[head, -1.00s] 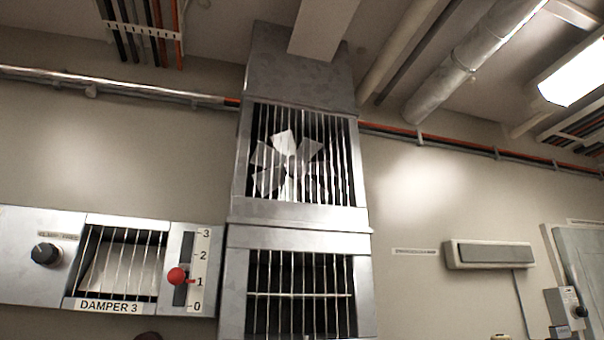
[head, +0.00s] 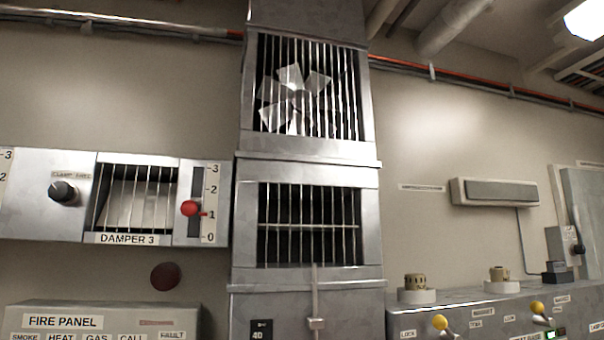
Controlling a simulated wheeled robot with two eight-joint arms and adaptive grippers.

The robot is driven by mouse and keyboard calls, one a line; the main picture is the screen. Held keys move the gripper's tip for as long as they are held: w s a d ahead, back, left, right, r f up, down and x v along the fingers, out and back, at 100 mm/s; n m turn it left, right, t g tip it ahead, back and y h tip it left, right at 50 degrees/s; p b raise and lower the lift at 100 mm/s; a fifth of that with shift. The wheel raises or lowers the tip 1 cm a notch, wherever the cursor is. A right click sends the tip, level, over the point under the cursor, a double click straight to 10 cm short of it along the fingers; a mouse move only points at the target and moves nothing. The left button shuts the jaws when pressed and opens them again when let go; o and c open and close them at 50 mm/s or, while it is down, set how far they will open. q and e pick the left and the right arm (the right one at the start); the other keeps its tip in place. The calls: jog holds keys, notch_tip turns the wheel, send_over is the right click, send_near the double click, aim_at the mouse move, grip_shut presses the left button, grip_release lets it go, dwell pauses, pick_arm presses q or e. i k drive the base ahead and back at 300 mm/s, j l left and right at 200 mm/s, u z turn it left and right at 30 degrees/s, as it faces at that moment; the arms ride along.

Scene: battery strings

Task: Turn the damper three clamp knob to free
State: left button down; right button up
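The damper three unit (head: 128,239) is on the wall at the left of the head view, with a barred window and a "DAMPER 3" label. Its clamp knob (head: 63,192) is black and round, on the grey plate left of the window, under a small label that seems to read "CLAMP FREE". A light mark shows on the knob, but its exact setting is too small to tell. A red lever ball (head: 190,208) sits near 1 on the 0 to 3 scale. Neither of my grippers is in view.
A metal duct column (head: 308,172) with a fan behind bars stands in the middle. Below are the fire panel (head: 62,321) at left and a grey console (head: 470,312) with yellow-knobbed levers at right. A dark red disc (head: 166,276) is on the wall under the damper.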

aim_at(59, 191)
jog(key=u, duration=1.75)
